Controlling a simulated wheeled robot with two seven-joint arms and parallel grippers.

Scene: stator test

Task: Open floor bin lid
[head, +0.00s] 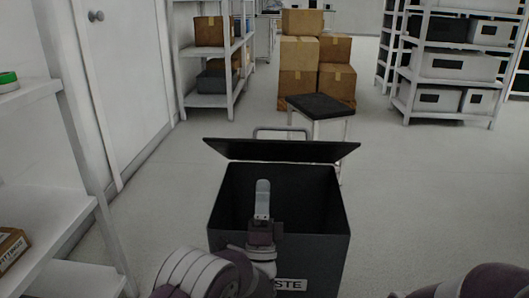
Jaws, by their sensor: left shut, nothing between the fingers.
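The floor bin (320,245) is a dark box in the lower middle of the head view, with a white label reading "STE" low on its front; the rest of the label is hidden by my left arm. Its dark lid (285,150) stands raised at the back, tilted away, so the mouth is uncovered and the inside looks dark. My left gripper (262,187) is over the bin's opening, apart from the lid, shut and empty. Part of my right arm shows at the lower right corner; its gripper is out of view.
Behind the bin stands a stool (320,106) with a dark seat. Stacked cardboard boxes (298,52) are farther back. White shelves (45,165) stand close at left, and another shelf unit (448,60) at back right. The floor (430,170) right of the bin is clear.

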